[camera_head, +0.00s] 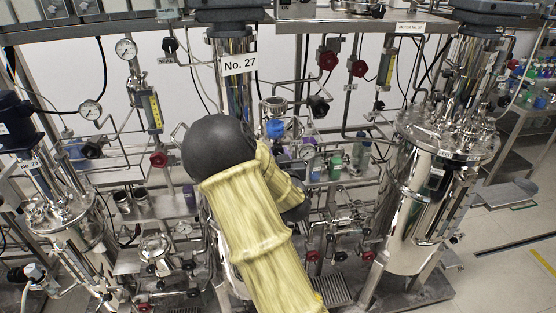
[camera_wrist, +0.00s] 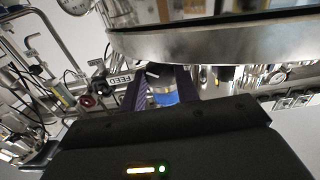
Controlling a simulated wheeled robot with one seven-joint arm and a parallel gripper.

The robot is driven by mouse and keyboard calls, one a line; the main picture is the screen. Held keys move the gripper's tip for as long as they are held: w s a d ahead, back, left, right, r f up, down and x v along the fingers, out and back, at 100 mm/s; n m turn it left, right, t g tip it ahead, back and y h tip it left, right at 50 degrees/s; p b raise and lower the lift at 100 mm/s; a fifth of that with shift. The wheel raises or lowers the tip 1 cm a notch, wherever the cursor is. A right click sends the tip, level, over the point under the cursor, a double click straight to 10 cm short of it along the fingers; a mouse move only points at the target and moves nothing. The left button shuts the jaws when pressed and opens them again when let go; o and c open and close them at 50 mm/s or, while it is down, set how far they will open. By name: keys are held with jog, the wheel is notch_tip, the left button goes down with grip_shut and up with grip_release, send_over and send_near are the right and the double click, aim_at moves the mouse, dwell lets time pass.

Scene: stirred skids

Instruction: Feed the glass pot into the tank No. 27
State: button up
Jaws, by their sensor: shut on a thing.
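My gripper (camera_wrist: 160,86) shows in the wrist view, its two dark fingers shut on the glass pot (camera_wrist: 163,98), of which a blue band shows between them. The rest of the pot is hidden by the gripper body. Tank No. 27 (camera_head: 232,72) stands in the middle of the head view, a shiny steel vessel with its name label on the upper column. My yellow-sleeved arm and its black joint cover most of its body. In the head view my gripper is hidden behind the arm. In the wrist view a large steel rim looms close above the fingers.
A FEED sign (camera_wrist: 122,78) shows left of the fingers in the wrist view. Another steel tank (camera_head: 425,190) stands at right and a smaller one (camera_head: 75,225) at left. Pipes, gauges and red valves crowd around. Bottles stand on a shelf behind. Floor (camera_head: 510,260) is clear at right.

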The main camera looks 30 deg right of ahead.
jog(key=n+b, duration=0.1)
jog(key=n, duration=0.1)
jog(key=shift+f+n+b, duration=0.1)
jog(key=shift+n+b, duration=0.3)
jog(key=shift+w+a+n+b, duration=0.1)
jog(key=shift+a+n+b, duration=0.1)
jog(key=shift+n+b, duration=0.45)
jog(key=shift+d+n+b, duration=0.2)
jog(key=shift+n+b, duration=0.1)
jog(key=shift+n, duration=0.85)
jog(key=o, duration=1)
